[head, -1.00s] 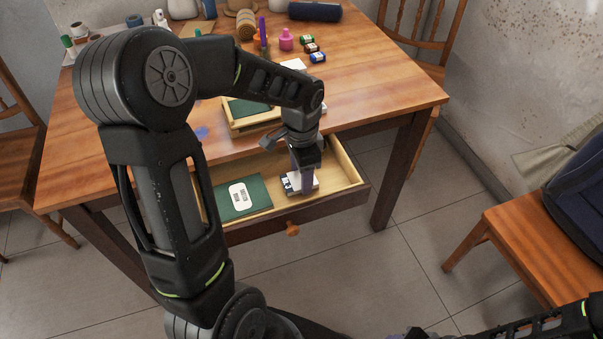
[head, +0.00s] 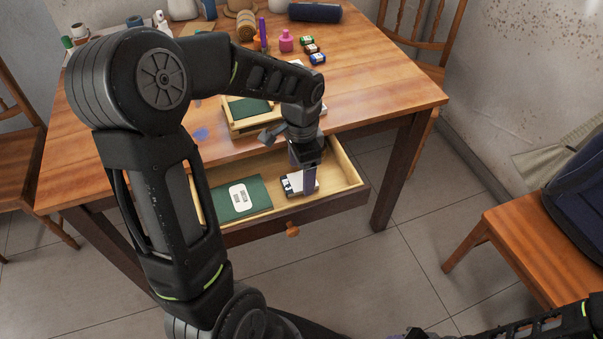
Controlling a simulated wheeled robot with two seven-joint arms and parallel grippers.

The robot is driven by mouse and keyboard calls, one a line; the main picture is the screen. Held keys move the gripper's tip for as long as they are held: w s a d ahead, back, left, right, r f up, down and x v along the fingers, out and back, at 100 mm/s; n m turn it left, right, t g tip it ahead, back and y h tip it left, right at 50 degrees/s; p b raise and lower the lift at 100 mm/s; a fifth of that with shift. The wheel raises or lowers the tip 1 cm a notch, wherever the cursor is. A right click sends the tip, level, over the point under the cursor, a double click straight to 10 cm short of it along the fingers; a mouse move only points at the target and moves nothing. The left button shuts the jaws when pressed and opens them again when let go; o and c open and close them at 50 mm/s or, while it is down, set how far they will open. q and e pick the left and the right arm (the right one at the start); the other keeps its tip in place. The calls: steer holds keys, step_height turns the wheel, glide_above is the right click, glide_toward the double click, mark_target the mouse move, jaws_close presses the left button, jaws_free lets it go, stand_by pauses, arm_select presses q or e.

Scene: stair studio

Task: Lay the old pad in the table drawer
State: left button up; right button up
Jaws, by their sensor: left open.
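The table drawer (head: 325,200) is pulled out at the front of the table. A small pad (head: 290,185), white and dark, lies in its right part; I take it for the old pad. My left gripper (head: 310,184) is open and points down at the pad, with its purple-grey fingers hiding part of it. I cannot tell whether a finger still touches it. My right gripper (head: 412,334) barely shows at the bottom edge, mostly cut off.
A green sheet with a white label (head: 239,196) lies in the drawer's left part. A wooden tray with a green bottom (head: 248,108) stands on the table behind the drawer. Ink bottles (head: 311,48) and a pink bottle (head: 286,41) stand farther back. A chair (head: 510,240) stands at right.

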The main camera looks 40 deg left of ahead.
mark_target(301, 180)
arm_select(q)
step_height(301, 180, up, 10)
steer(key=p, duration=0.1)
steer(key=shift+r, duration=0.25)
stand_by(0.5)
